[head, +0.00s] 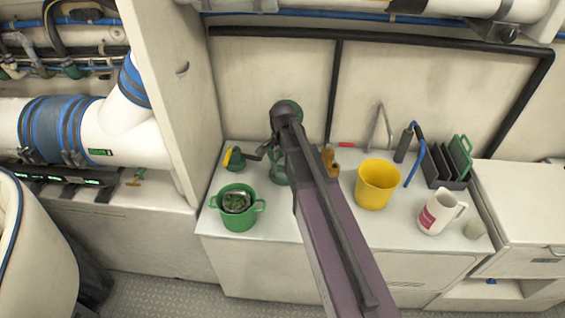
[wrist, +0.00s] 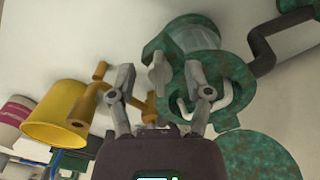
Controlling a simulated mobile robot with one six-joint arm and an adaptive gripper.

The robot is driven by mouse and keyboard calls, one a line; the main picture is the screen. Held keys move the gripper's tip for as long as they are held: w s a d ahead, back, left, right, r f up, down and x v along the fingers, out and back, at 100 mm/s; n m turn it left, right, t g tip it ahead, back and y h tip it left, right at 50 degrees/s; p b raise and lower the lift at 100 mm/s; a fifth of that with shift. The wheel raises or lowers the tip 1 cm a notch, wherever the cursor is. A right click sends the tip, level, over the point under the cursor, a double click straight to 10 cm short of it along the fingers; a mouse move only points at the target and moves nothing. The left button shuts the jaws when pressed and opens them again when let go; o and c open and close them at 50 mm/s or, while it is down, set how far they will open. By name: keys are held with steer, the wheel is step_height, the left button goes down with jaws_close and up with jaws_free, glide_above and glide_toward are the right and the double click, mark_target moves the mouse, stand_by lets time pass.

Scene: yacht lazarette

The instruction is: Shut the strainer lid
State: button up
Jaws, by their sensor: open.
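The strainer has a mottled green body with a clear cylinder (wrist: 195,36); in the head view its body (head: 278,168) is partly hidden by my arm. The round green lid (wrist: 258,156) stands apart from the strainer's rim in the wrist view, so it appears open. Its disc also shows behind the end of my arm in the head view (head: 288,105). My gripper (wrist: 158,78) is open and empty, its fingers spread near the strainer's rim. A grey wing-shaped piece shows between them. I cannot tell whether a finger touches anything; my arm hides the fingers in the head view.
A brass-coloured fitting (wrist: 100,95) is close to one finger. A dark bent pipe (wrist: 268,45) joins the strainer. A yellow bucket (head: 378,184), a mug (head: 438,212) and a dark rack (head: 450,164) stand right; a green pot (head: 238,212) stands front left.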

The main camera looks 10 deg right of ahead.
stand_by(0.3)
jaws_close()
stand_by(0.3)
jaws_free()
steer(key=shift+f, duration=0.1)
